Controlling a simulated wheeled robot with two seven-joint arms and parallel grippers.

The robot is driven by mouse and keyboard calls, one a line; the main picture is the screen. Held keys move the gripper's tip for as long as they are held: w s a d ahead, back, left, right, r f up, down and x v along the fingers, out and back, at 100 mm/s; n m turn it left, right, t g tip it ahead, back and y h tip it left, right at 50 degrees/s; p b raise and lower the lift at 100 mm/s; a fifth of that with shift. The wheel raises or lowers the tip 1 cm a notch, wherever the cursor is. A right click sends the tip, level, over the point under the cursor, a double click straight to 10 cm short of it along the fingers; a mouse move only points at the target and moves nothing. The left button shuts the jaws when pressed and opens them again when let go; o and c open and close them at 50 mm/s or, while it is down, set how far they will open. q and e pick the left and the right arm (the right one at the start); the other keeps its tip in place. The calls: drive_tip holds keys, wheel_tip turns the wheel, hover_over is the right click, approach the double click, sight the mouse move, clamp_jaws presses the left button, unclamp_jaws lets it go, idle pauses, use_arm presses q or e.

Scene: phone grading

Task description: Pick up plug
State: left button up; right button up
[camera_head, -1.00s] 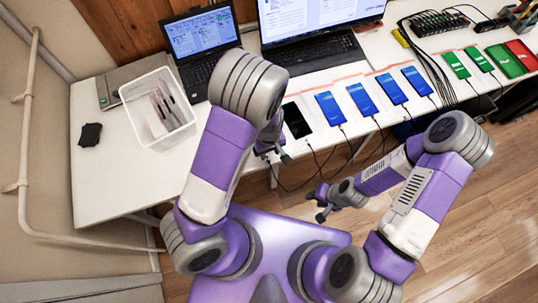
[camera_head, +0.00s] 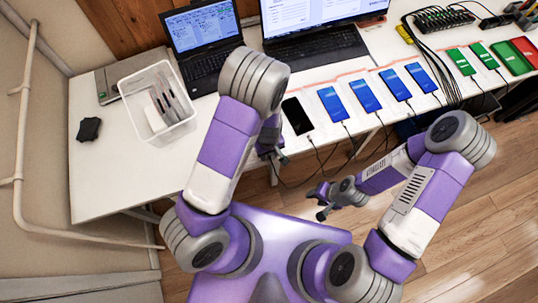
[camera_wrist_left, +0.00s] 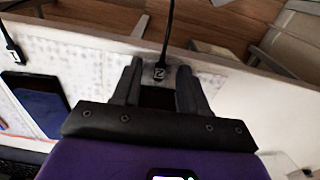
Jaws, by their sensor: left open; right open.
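A black plug (camera_wrist_left: 159,72) tagged "2" shows in the left wrist view at the end of a dark cable, near the table's edge. My left gripper (camera_wrist_left: 159,80) is open, with one finger on each side of the plug's line and a gap to both. Whether the plug lies at fingertip height cannot be told. In the head view my left gripper (camera_head: 272,155) is at the table's front edge, partly hidden by its arm; the plug cannot be made out there. My right gripper (camera_head: 322,203) is open and empty in front of the table, over the floor.
A black phone (camera_head: 297,115) and several blue phones (camera_head: 333,103) lie on the white table (camera_head: 110,170), cables hanging over its front edge. Another plug (camera_wrist_left: 13,51), tagged "1", shows at the left wrist view's left.

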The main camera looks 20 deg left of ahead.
use_arm(q)
drive_tip(key=shift+f, duration=0.15)
clamp_jaws()
idle(0.4)
